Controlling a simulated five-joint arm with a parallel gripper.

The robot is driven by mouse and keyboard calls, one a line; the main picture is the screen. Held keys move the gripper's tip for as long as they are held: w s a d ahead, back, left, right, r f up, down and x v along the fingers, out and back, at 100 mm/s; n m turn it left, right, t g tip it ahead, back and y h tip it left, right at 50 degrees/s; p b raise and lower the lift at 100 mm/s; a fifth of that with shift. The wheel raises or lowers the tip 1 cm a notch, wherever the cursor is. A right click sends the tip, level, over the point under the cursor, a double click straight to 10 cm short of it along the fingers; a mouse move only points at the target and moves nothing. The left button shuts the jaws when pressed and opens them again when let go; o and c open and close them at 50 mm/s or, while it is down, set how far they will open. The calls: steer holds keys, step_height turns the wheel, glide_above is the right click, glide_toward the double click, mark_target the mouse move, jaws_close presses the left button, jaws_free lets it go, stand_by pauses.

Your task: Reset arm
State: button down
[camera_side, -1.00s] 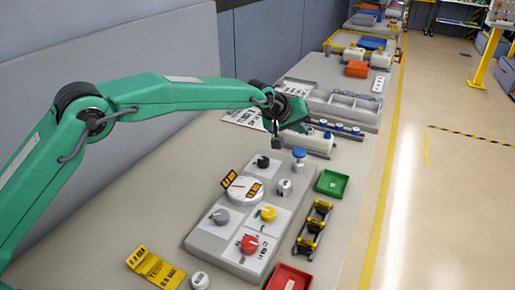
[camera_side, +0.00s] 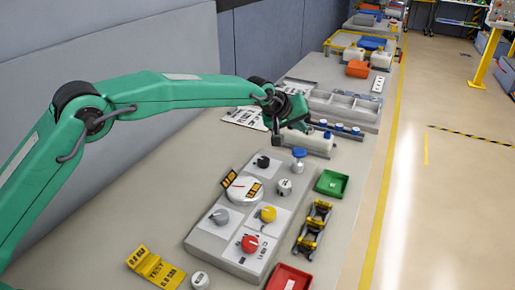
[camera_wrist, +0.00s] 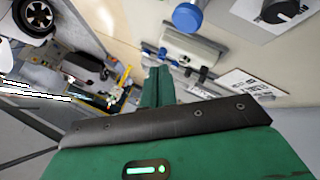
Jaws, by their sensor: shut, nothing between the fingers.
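My arm is green and reaches in from the left in the side view. My gripper (camera_side: 277,137) hangs in the air above the back end of the grey control panel (camera_side: 197,240), with its fingers closed and nothing held. In the wrist view my gripper (camera_wrist: 158,85) also shows as closed green fingers. The panel carries a red knob (camera_side: 249,243), a yellow knob (camera_side: 267,214), a grey knob (camera_side: 220,216), a black knob (camera_side: 263,161) and a round white gauge (camera_side: 243,190). A blue-capped piece (camera_side: 299,154) stands at the panel's back right, below and right of my gripper.
A green tray (camera_side: 331,183), a rack with yellow parts (camera_side: 312,229) and a red tray (camera_side: 289,277) line the right side. A yellow folded sign (camera_side: 155,267) stands at front left. A white container (camera_side: 316,143) and grey tray (camera_side: 345,108) lie behind. Bare bench is left of the panel.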

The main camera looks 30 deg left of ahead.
stand_by(0.3)
steer(key=s+a+r+m+g+y, duration=0.1)
steer(key=s+a+r, duration=0.6)
steer(key=s+a, duration=0.3)
steer(key=s+a+r+m+y, duration=0.1)
steer(key=s+a+r, duration=0.6)
steer(key=s+a, duration=0.25)
steer(key=s+a+f+m, duration=0.1)
steer(key=s+a+f, duration=0.1)
steer(key=s, duration=0.7)
steer(key=s+a+f+m+g+y, duration=0.1)
steer(key=s+a, duration=0.3)
steer(key=s, duration=0.5)
steer(key=s+a+f+m, duration=0.1)
steer(key=s+a+f, duration=0.2)
steer(key=s, duration=0.6)
steer(key=shift+s+a+f+g+y, duration=0.3)
steer(key=shift+f+g, duration=0.1)
steer(key=shift+f, duration=0.2)
